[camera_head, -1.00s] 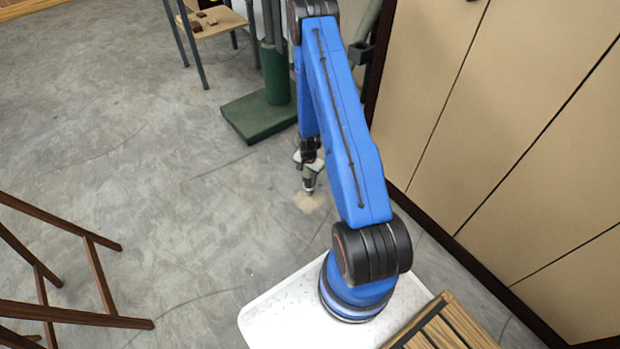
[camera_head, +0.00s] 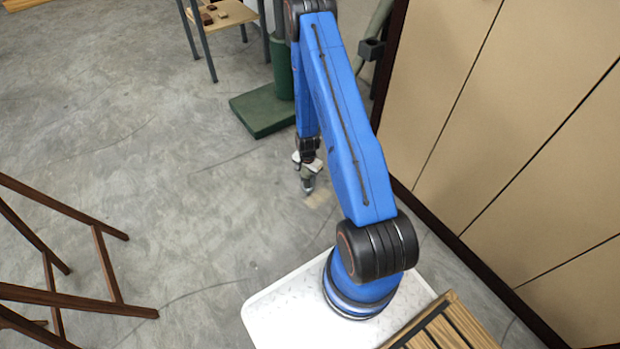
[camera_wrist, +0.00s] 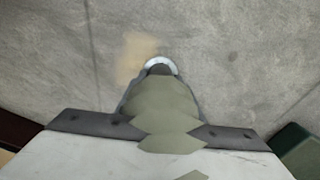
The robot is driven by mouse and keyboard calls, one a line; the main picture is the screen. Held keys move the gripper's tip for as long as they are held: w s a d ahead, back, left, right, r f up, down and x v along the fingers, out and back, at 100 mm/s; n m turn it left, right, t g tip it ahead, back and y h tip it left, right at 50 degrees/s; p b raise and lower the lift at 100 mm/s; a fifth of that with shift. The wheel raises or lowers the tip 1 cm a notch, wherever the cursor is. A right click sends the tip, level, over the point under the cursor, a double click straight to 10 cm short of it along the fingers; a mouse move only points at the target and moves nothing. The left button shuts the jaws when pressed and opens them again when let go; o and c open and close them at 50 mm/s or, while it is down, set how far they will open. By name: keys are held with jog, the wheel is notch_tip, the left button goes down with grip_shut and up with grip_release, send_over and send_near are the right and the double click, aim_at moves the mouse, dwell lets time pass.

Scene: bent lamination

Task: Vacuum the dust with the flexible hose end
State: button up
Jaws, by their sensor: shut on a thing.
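My gripper (camera_head: 308,182) points down low over the floor in the head view, below the blue arm. In the wrist view it is shut on the flexible hose end (camera_wrist: 163,110), a grey-green ribbed piece with a pale ring at its tip. The dust (camera_wrist: 136,56) is a tan patch on the grey floor, just left of the hose tip in the wrist view. In the head view the dust (camera_head: 319,200) shows faintly beside the tip. I cannot tell whether the tip touches the floor.
A green base with a post (camera_head: 264,112) stands behind the arm. A small table (camera_head: 222,14) with small blocks is at the back. Tan panels (camera_head: 500,130) close off the right side. A wooden frame (camera_head: 75,260) stands at left. Open floor (camera_head: 150,150) lies between.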

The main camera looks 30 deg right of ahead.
jog(key=shift+s+d, duration=2.4)
jog(key=shift+d, duration=0.35)
notch_tip(320, 180, up, 6)
jog(key=shift+r, duration=0.15)
dwell(0.7)
jog(key=shift+r, duration=0.1)
dwell(0.4)
